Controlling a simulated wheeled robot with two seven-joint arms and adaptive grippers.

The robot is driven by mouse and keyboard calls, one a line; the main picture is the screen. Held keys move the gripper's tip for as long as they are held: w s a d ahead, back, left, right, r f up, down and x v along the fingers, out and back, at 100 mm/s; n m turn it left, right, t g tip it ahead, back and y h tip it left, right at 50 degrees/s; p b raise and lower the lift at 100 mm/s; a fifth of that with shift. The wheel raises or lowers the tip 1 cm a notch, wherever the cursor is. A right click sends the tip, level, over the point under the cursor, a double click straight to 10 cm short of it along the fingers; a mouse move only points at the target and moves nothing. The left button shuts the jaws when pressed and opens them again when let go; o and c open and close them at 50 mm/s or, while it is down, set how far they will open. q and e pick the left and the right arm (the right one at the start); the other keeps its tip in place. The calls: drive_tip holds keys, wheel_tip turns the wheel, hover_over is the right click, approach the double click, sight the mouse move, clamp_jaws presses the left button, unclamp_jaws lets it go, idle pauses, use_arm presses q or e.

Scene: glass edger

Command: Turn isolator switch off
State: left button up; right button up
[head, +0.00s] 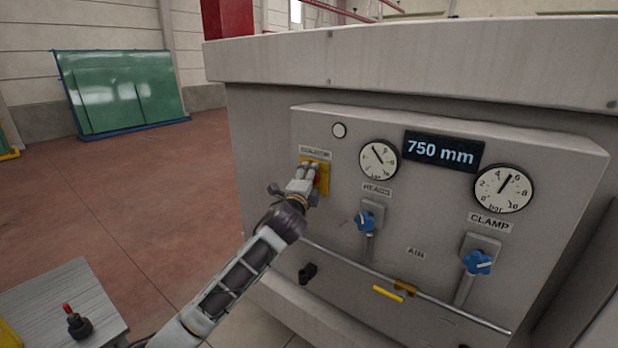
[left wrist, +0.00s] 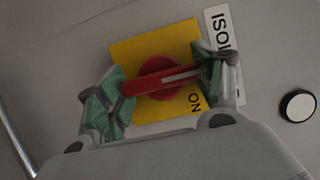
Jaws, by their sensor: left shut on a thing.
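The isolator switch is a red rotary handle (left wrist: 160,80) on a yellow plate (left wrist: 151,45), below a label reading "ISO…" in the left wrist view. In the head view its yellow plate (head: 325,178) is on the machine's grey panel, partly hidden by my gripper. My left gripper (left wrist: 158,88) is shut on the red handle, with green finger pads at both ends of the bar. The word "ON" shows near the plate's edge. In the head view the left gripper (head: 308,172) reaches the switch from below left. My right gripper is not in view.
The panel holds two gauges (head: 379,159) (head: 503,188), a "750 mm" display (head: 443,151), two blue knobs (head: 365,222) (head: 478,262) and a pipe with a yellow lever (head: 388,294). A round white button (head: 339,130) is above the switch. A small table (head: 62,305) stands lower left. Open floor lies left.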

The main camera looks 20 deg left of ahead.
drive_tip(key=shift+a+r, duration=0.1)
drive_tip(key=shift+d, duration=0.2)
use_arm(q)
drive_tip(key=o, duration=1)
drive_tip(key=shift+o, duration=0.2)
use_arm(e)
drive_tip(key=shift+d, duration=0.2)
use_arm(q)
drive_tip(key=shift+s, duration=0.2)
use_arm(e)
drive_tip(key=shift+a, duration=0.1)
use_arm(q)
drive_tip(key=s, duration=1.1)
drive_tip(key=shift+s+d, duration=0.25)
drive_tip(key=shift+s, duration=0.05)
drive_tip(key=shift+f, duration=0.1)
